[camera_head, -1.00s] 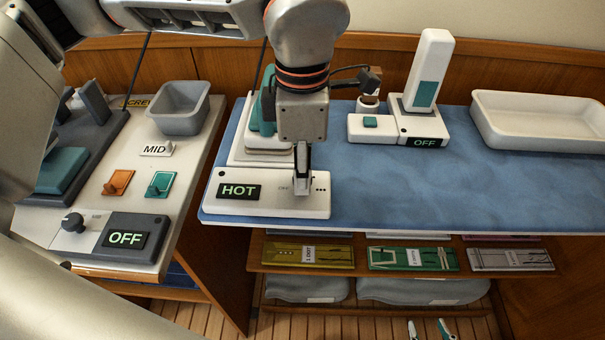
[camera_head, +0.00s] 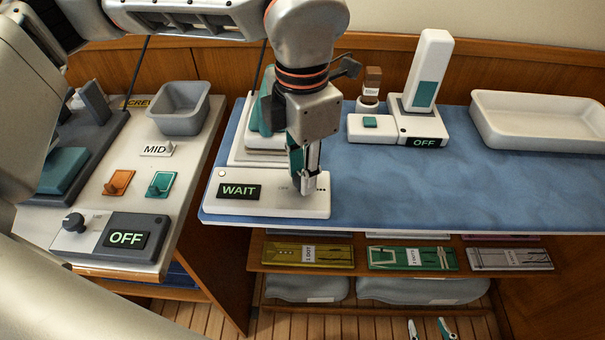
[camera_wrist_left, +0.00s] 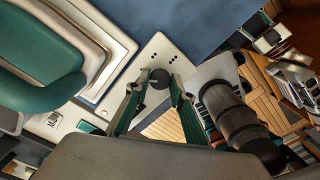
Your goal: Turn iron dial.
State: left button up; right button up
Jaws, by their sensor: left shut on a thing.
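The iron's control base (camera_head: 275,207) is a white box at the front left of the blue ironing surface. Its display (camera_head: 239,191) reads WAIT in green, with a pale lamp above it. The iron (camera_head: 262,120), teal and white, stands behind, partly hidden by my left arm. My left gripper (camera_head: 308,188) points down and is shut on the iron dial, which it hides in the head view. In the left wrist view the dark round dial (camera_wrist_left: 159,78) shows between the fingertips. My right gripper (camera_head: 430,331) shows only its fingertips at the bottom edge, spread apart.
A second control box (camera_head: 125,238) with a dark knob reads OFF on the left counter, near a grey bin (camera_head: 180,108). A white device (camera_head: 424,128) reading OFF and a white tray (camera_head: 540,120) stand on the right. The blue surface between is clear.

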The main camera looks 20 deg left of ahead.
pick_arm(q)
jog(key=shift+n, duration=1.7)
jog(key=n, duration=0.3)
jog(key=shift+f, duration=0.1)
jog(key=o, duration=0.5)
jog(key=shift+o, duration=0.2)
